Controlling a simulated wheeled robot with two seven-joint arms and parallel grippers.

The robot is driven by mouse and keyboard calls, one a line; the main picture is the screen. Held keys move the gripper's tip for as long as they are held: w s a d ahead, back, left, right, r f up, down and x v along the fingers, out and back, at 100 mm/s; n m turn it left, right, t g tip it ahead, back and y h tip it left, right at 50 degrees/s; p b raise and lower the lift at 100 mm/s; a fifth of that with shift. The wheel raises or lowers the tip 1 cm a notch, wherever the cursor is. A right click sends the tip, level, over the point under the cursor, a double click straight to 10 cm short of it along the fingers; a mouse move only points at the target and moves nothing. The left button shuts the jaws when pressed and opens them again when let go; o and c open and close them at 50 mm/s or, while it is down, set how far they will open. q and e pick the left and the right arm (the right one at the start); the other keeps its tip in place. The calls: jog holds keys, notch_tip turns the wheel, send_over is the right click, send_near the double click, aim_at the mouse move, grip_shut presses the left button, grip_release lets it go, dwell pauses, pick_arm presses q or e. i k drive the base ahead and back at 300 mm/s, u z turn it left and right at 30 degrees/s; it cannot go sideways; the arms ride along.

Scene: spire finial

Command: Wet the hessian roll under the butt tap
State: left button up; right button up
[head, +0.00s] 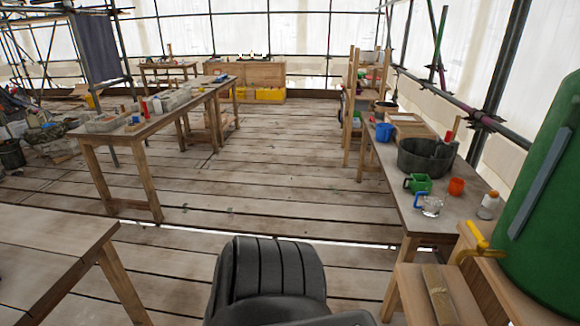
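A large green water butt (545,225) stands at the right edge on a wooden stand. Its yellow tap (477,240) points left, with the spout end near the stand's lower step. A tan, rough-looking roll or strip (440,296), which looks like the hessian roll, lies on that wooden step (412,290), below and a little left of the spout. I cannot tell whether it is wet, and no water shows running from the tap. Neither of my grippers is in view.
A workbench (395,190) on the right carries a dark tub (425,158), a green jug (418,184), an orange cup (456,186), a glass jug (430,206) and a bottle (489,205). Tables stand on the left. The plank floor (260,165) between is clear.

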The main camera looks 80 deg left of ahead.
aim_at(481, 242)
jog(key=u, duration=2.7)
jog(key=i, duration=1.8)
jog(key=z, duration=3.1)
